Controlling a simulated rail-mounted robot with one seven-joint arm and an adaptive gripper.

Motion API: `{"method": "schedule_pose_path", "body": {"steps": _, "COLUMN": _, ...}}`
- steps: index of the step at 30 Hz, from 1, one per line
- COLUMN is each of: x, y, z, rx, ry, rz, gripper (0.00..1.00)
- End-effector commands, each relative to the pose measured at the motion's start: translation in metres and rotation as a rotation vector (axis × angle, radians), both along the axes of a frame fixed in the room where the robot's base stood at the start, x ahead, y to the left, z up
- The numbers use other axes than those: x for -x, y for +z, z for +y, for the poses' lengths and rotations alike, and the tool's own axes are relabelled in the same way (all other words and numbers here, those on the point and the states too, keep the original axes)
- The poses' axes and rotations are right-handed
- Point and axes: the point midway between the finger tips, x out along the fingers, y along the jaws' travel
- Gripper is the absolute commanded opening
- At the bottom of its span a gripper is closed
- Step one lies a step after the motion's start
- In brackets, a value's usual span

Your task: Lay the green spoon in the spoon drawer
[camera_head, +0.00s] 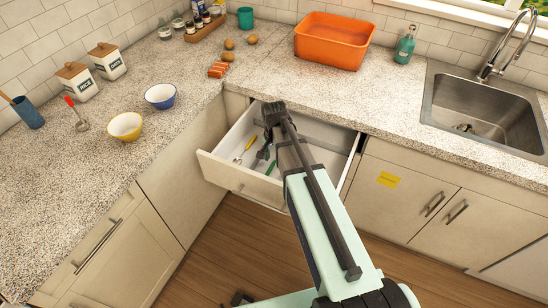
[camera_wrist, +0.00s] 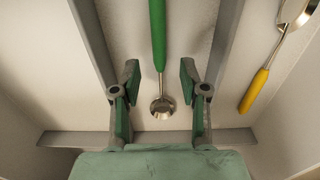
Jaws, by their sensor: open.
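The green spoon (camera_wrist: 157,36) lies in the open drawer (camera_head: 236,178), in a middle lane between two grey dividers. Its green handle points to the top of the wrist view and its metal bowl (camera_wrist: 163,106) sits between my fingers. My gripper (camera_wrist: 160,88) is open, one finger on each side of the spoon, with a gap on both sides; I cannot tell its height above the drawer floor. In the head view a bit of the green handle (camera_head: 270,167) shows beside my arm, which hides much of the drawer.
A yellow-handled utensil (camera_wrist: 255,90) lies in the lane to the right in the wrist view. The drawer walls and dividers (camera_wrist: 222,45) stand close around. On the counter are a yellow bowl (camera_head: 125,126), a blue bowl (camera_head: 160,96) and an orange basin (camera_head: 332,42).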

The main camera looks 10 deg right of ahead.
Motion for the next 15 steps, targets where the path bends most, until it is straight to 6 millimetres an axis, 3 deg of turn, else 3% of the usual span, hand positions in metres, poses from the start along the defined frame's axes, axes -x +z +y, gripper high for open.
{"method": "schedule_pose_path", "body": {"steps": 5, "x": 0.0, "y": 0.016, "z": 0.0, "rx": 0.0, "ry": 0.0, "rz": -0.003, "gripper": 0.44}}
{"method": "schedule_pose_path", "body": {"steps": 15, "x": -0.001, "y": 0.077, "z": 0.0, "rx": 0.0, "ry": 0.0, "rz": -0.003, "gripper": 0.44}}
